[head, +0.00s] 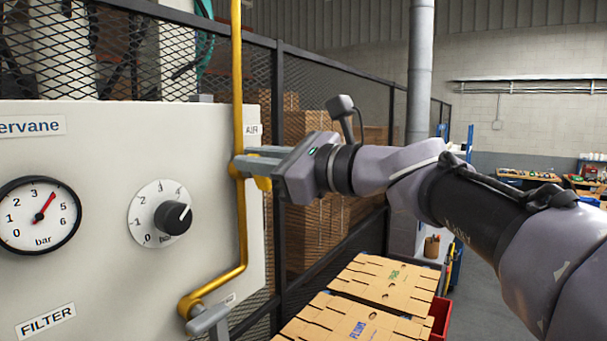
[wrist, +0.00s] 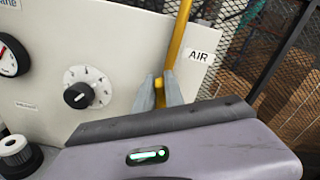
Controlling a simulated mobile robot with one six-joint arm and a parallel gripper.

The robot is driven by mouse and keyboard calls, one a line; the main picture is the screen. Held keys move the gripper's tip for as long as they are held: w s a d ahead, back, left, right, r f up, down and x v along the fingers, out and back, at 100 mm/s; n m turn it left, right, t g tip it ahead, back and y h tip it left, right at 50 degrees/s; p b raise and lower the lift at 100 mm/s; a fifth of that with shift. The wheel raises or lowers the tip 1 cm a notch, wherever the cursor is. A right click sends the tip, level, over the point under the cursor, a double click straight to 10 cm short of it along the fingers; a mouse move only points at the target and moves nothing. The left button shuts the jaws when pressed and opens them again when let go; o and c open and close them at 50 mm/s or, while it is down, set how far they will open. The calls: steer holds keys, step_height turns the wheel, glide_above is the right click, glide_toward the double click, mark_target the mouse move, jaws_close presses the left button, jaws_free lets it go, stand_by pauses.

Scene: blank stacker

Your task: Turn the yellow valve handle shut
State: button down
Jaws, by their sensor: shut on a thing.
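The yellow valve handle (head: 264,184) is mostly hidden by my gripper (head: 248,165) in the head view. Small yellow parts of it show just above and below the grey fingers. My gripper reaches in from the right and is shut on the handle, beside the vertical yellow pipe (head: 239,80). In the wrist view, the two fingers of my gripper (wrist: 159,92) stand on either side of a yellow piece, just below the AIR label (wrist: 201,56). The handle's full shape and angle cannot be made out.
The pale panel (head: 100,265) carries a gauge (head: 40,214) and a black dial knob (head: 173,217) left of my gripper. A black mesh fence (head: 330,75) stands behind. Flat cardboard boxes (head: 380,281) lie below my arm. A grey fitting (head: 208,320) ends the pipe.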

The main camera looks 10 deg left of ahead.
steer(key=n+b, duration=0.2)
steer(key=f+n+b, duration=0.1)
steer(key=n+b, duration=0.1)
steer(key=s+n+b, duration=0.1)
steer(key=n+b, duration=0.1)
steer(key=shift+a+f, duration=0.2)
steer(key=shift+a, duration=0.05)
steer(key=n+b, duration=0.1)
steer(key=n, duration=0.1)
steer(key=n+b, duration=0.1)
steer(key=shift+s+f+n+b, duration=0.15)
steer(key=shift+f+n+b, duration=0.15)
steer(key=shift+n, duration=0.1)
steer(key=shift+f+n+b, duration=0.2)
steer(key=shift+n+b, duration=0.8)
steer(key=shift+n, duration=0.4)
steer(key=c, duration=1.4)
jaws_free()
steer(key=shift+c, duration=0.2)
